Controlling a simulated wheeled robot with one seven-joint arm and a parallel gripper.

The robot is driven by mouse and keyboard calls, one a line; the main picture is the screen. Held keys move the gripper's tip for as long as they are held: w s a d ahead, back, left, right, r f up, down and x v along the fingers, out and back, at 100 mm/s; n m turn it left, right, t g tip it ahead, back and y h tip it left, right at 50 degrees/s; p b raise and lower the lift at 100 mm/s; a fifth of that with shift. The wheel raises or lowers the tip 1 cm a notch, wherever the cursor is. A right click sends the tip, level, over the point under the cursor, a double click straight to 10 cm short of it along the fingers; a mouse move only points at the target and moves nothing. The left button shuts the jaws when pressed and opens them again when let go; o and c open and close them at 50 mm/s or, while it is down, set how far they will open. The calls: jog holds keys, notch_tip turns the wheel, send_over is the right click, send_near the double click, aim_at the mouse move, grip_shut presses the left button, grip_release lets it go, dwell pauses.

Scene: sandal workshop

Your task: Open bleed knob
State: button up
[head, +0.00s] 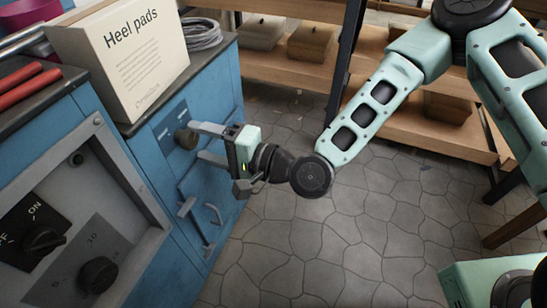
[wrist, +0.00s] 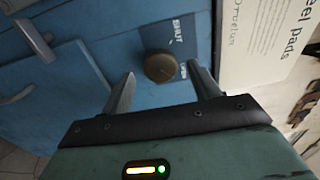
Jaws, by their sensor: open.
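The bleed knob (head: 186,138) is a small round brown knob on the blue cabinet front, below the heel pads box. My gripper (head: 196,141) is open and faces the cabinet. In the wrist view its fingertips (wrist: 160,71) lie on either side of the knob, with visible gaps. I cannot tell whether the tips reach the knob's depth. Nothing is held.
A heel pads box (head: 120,60) stands on the cabinet top, with a coiled cable (head: 202,34) and red rods (head: 28,88). A switch knob (head: 42,240) and a dial (head: 97,275) are at lower left. Handles (head: 213,213) project below my gripper.

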jog(key=p+v, duration=0.6)
jog(key=v, duration=0.9)
jog(key=shift+s+d, duration=0.15)
jog(key=shift+d, duration=0.05)
jog(key=shift+f, duration=0.1)
